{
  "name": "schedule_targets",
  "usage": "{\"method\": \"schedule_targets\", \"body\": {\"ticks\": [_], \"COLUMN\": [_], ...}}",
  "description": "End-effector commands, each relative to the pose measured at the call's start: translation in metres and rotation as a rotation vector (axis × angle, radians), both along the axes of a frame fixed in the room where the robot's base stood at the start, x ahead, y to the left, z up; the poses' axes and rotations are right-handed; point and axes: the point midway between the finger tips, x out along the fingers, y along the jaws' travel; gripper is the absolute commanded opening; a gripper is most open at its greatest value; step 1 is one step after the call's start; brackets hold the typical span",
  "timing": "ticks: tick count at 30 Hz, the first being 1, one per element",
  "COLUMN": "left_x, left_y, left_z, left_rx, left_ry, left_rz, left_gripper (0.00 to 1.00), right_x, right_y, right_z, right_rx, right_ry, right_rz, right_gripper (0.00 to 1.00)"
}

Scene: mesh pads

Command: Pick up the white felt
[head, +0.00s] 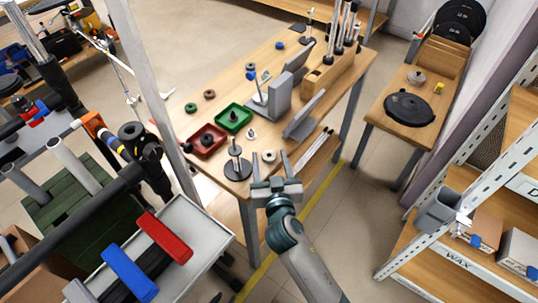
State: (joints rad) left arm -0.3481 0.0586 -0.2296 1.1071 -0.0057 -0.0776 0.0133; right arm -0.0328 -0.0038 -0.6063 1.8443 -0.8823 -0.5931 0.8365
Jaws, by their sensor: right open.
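A pale round pad with a dark centre, which looks like the white felt (269,156), lies on the wooden table (215,181) near its front right edge. My right gripper (270,164) is open, its two fingers pointing toward the table. In the head view the pad appears between the fingertips; nothing is held, and I cannot tell the height gap. My left gripper is not in view.
A black disc stand (237,169), a small pale piece (251,134), a red tray (204,141) and a green tray (233,118) are left of the pad. A grey angled plate (303,117) stands behind it.

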Motion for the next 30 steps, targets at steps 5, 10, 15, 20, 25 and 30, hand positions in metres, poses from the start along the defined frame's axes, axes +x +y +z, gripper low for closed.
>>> {"method": "schedule_targets", "body": {"ticks": [5, 10, 15, 20, 25, 30], "left_x": [-0.0001, -0.0002, -0.0003, -0.0004, -0.0004, -0.0001], "left_y": [0.0000, 0.0001, 0.0003, 0.0003, 0.0004, 0.0004], "left_z": [-0.0002, -0.0003, -0.0004, -0.0004, -0.0004, -0.0001], "left_rx": [0.000, 0.000, 0.000, 0.000, 0.000, 0.001], "left_ry": [0.001, 0.001, 0.001, 0.002, 0.002, 0.002], "left_rz": [0.000, 0.000, 0.000, 0.000, 0.000, 0.001], "left_gripper": [0.31, 0.31, 0.31, 0.31, 0.31, 0.31], "right_x": [-0.0004, -0.0005, -0.0006, -0.0006, -0.0006, -0.0004], "right_y": [0.0000, 0.0000, 0.0000, 0.0000, 0.0001, 0.0000], "right_z": [-0.0004, -0.0003, -0.0003, -0.0004, -0.0003, 0.0029], "right_rx": [0.000, 0.000, 0.001, 0.001, 0.001, 0.002], "right_ry": [0.000, 0.001, 0.001, 0.001, 0.001, 0.000], "right_rz": [0.000, 0.000, 0.000, 0.000, 0.000, 0.000], "right_gripper": [0.54, 0.54, 0.18, 0.10, 0.10, 0.10]}}
